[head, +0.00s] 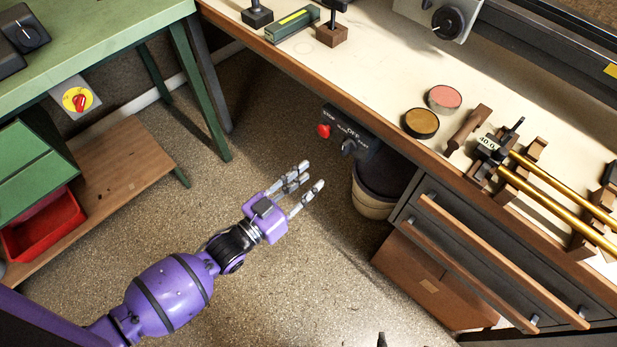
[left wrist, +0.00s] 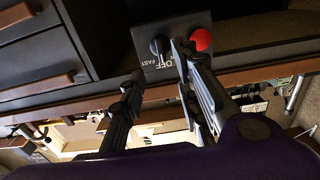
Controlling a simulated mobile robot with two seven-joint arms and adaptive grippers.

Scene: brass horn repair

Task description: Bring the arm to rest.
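My left gripper (head: 300,189) is at the end of my purple left arm, over the bare floor between the green table and the workbench. Its grey fingers are spread, with nothing between them. In the left wrist view, the fingers (left wrist: 160,105) stand apart, with the bench's control box (left wrist: 172,48) behind them. The gripper appears clear of the bench. A small dark tip at the bottom edge of the head view may be part of my right gripper; too little shows to tell its state.
The workbench (head: 385,85) bears brass tubes (head: 555,205), two round tins and small tools. Its control box (head: 349,134) with a red button hangs under the front edge, above a bin (head: 372,203). Drawers (head: 480,250) are at right. The green table (head: 95,28) is at left, with a red tray (head: 42,226) below.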

